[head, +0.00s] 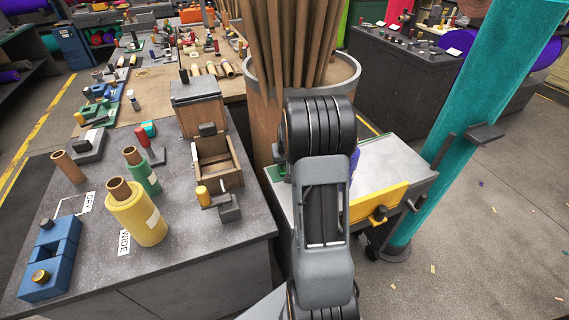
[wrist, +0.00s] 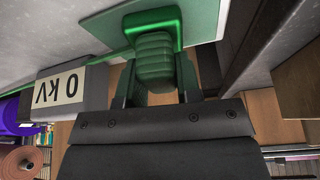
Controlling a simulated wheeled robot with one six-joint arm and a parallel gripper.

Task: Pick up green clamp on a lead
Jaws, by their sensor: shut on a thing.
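The green clamp (wrist: 152,20) shows at the top of the wrist view, with a ribbed green grip (wrist: 155,62) sticking out from its wide head. My gripper (wrist: 155,80) is shut on that ribbed grip, one dark finger on each side. A thin green lead (wrist: 108,57) runs from the clamp to the left. In the head view my own arm hides the gripper and most of the clamp. A small green patch shows just left of my arm over the cart, and I cannot tell if it is the clamp.
A grey box labelled "0 kV" (wrist: 72,88), upside down, is close beside the gripper. A pale-topped cart (head: 385,160) with a yellow panel (head: 378,202) stands near a teal column (head: 452,120). A grey bench (head: 95,240) with rolls is left; open floor lies right.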

